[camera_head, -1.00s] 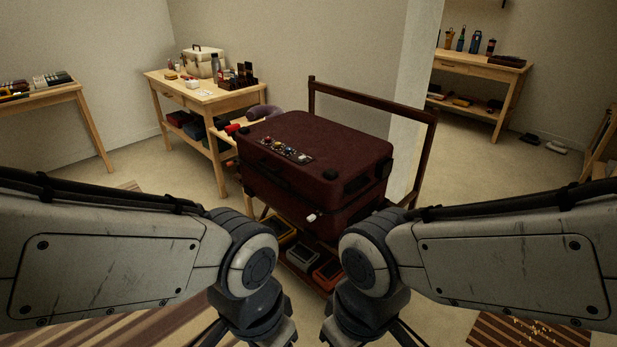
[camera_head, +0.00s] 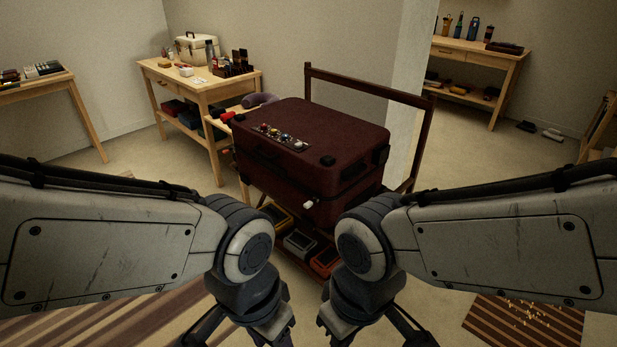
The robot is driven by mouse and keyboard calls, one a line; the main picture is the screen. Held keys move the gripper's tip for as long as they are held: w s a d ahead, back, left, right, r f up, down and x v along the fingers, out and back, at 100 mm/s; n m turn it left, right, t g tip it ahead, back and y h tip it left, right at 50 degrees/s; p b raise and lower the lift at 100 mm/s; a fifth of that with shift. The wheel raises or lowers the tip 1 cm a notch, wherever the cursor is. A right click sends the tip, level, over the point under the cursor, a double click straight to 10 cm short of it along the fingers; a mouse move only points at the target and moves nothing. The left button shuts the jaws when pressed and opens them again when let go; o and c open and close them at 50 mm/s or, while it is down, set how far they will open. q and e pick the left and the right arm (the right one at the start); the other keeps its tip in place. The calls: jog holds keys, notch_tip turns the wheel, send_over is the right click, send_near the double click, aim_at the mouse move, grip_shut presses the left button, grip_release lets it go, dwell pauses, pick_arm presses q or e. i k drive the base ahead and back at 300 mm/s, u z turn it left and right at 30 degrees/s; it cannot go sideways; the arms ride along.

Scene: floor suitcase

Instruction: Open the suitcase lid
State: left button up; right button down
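The dark red suitcase (camera_head: 335,135) lies flat with its lid shut on a dark wooden rack. Its lid has black corner pieces and a strip of small coloured items on top at the left. A white tag hangs at its near side. My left gripper (camera_head: 240,338) and my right gripper (camera_head: 375,338) are low at the bottom edge of the head view, in front of and apart from the suitcase. Their fingertips are cut off or too unclear to tell their opening.
The rack (camera_head: 368,86) has a tall back rail and a lower shelf with several boxes (camera_head: 300,243). A wooden table (camera_head: 215,88) with bottles and a white case stands behind left. Another table (camera_head: 480,58) stands back right. Striped rugs (camera_head: 130,315) lie on open floor.

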aim_at(339, 149)
jog(key=u, duration=0.85)
jog(key=i, duration=0.25)
jog(key=z, duration=1.05)
jog(key=i, duration=0.5)
jog(key=z, duration=0.05)
